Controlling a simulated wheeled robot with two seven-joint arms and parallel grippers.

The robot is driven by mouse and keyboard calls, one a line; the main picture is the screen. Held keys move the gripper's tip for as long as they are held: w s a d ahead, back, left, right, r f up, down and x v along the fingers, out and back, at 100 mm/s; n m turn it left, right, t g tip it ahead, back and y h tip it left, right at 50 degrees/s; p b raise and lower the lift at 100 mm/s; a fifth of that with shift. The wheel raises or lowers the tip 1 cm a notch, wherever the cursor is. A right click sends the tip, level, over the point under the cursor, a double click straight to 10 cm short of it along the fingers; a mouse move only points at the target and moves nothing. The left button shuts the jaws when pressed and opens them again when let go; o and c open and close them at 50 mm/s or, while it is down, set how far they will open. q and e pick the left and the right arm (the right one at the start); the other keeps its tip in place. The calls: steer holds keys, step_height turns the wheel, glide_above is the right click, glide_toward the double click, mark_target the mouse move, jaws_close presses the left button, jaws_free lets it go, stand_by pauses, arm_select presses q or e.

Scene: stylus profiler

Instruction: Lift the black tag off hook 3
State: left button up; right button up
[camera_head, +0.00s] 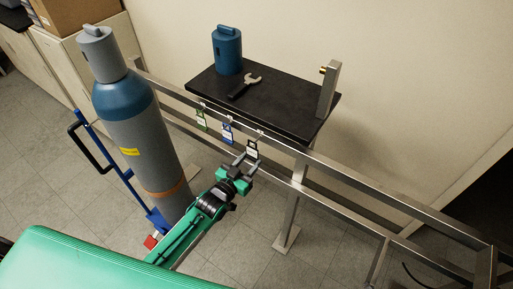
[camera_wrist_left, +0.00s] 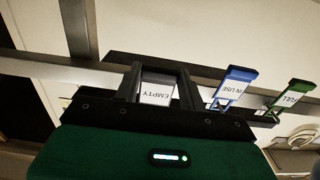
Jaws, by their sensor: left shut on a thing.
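The black tag (camera_head: 252,149) hangs at the rail's rightmost tag position, by the metal hook there. In the left wrist view its white label (camera_wrist_left: 156,94) reads EMPTY and sits between the fingers. My left gripper (camera_head: 246,158) is shut on the black tag; it also shows in the left wrist view (camera_wrist_left: 156,90). The hook behind the tag is mostly hidden, so I cannot tell whether the tag still rests on it. A blue tag (camera_head: 227,129) reading IN USE and a green tag (camera_head: 201,119) reading FULL hang to its left in the head view. My right gripper is not in view.
A grey-blue gas cylinder (camera_head: 142,125) on a blue cart stands left of my left arm. A black shelf (camera_head: 285,105) behind the rail (camera_head: 350,174) holds a wrench (camera_head: 244,86) and a blue container (camera_head: 228,50). Floor to the right of my arm is clear.

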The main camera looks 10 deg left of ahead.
mark_target(251, 159)
arm_select(q)
steer(key=shift+p+v, duration=0.65)
steer(key=shift+v, duration=0.95)
steer(key=shift+p+v, duration=0.4)
steer(key=shift+v, duration=0.85)
